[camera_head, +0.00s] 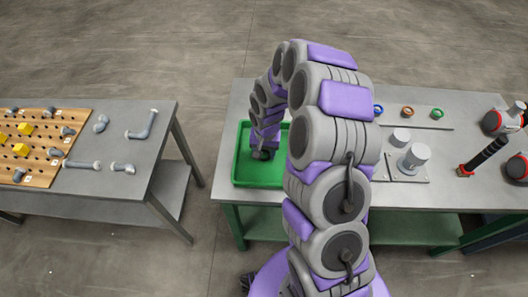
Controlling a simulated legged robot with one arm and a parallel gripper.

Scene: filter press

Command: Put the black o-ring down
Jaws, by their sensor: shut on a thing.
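My arm reaches over the right table, and my gripper (263,154) points down into the green tray (240,178). The gripper is shut on a small dark thing at its tip, which I take to be the black o-ring. Its outline is too small and dark to make out, and I cannot tell if it touches the tray floor. The tray's right part is hidden behind my arm.
A blue ring (378,109), a copper ring (407,112) and a green ring (437,113) lie at the back. A plate with grey cylinders (417,156) and a black-handled tool (484,155) are to the right. The left table holds a wooden pegboard (48,143) and pipe fittings (143,126).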

